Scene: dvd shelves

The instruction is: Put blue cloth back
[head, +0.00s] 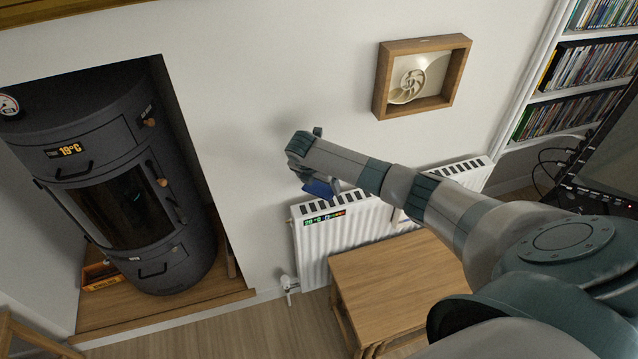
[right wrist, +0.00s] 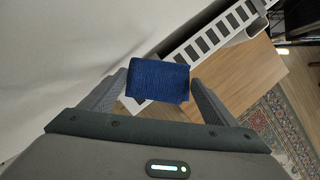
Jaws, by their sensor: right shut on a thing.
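The blue cloth (right wrist: 158,80) is between the two fingers of my right gripper (right wrist: 156,88) in the right wrist view, and the gripper is shut on it. In the head view the blue cloth (head: 320,188) shows just below the end of my right arm, partly hidden by the gripper (head: 312,180). It is close to the top left end of the white radiator (head: 315,245); I cannot tell whether it touches the radiator. My left gripper is not in view.
A wooden table (head: 400,285) stands in front of the radiator. A dark stove (head: 120,190) stands in the alcove at left. A framed shell (head: 422,76) hangs on the wall. White shelves of discs (head: 575,65) are at right. The floor left of the table is clear.

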